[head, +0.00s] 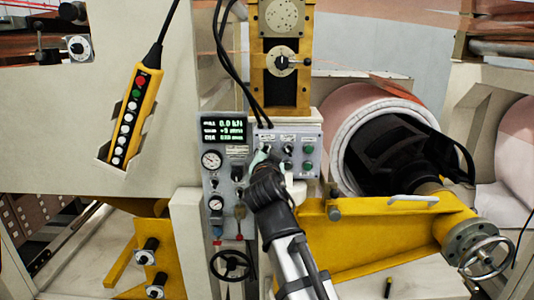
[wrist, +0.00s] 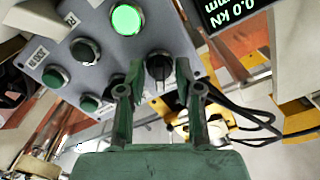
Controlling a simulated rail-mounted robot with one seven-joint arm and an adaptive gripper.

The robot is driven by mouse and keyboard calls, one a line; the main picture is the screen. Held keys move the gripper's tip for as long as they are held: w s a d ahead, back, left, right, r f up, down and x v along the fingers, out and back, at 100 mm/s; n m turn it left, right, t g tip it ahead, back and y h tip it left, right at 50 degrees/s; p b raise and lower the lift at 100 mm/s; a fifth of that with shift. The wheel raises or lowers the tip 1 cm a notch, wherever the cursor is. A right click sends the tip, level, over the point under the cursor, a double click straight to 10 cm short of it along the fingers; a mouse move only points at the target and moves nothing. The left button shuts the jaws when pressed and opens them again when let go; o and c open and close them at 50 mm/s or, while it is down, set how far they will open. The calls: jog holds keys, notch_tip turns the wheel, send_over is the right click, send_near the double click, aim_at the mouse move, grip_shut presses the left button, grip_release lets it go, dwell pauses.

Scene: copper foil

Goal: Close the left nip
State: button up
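The grey control panel (head: 303,170) stands mid-picture, with two rows of round controls. In the wrist view, where writing appears inverted, a black selector knob (wrist: 159,66) sits at the right end of the panel's upper row. My gripper (wrist: 158,82) has its two green fingers apart, one on each side of this knob, with small gaps showing. I cannot tell whether the fingertips reach down to its depth. In the head view my gripper (head: 263,158) is at the panel's left side and hides part of it. I cannot read which label belongs to the knob.
A lit green button (wrist: 126,19) and several darker green buttons lie beside the knob. A display (head: 224,128) reads 0.0 kN on the adjoining gauge panel (head: 222,180). A yellow pendant (head: 130,115) hangs at left. A yellow arm (head: 380,235) and copper roll (head: 385,95) are at right.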

grip_shut()
jog(key=n, duration=1.1)
jog(key=shift+n+p, duration=0.35)
jog(key=shift+n, duration=0.05)
dwell(0.5)
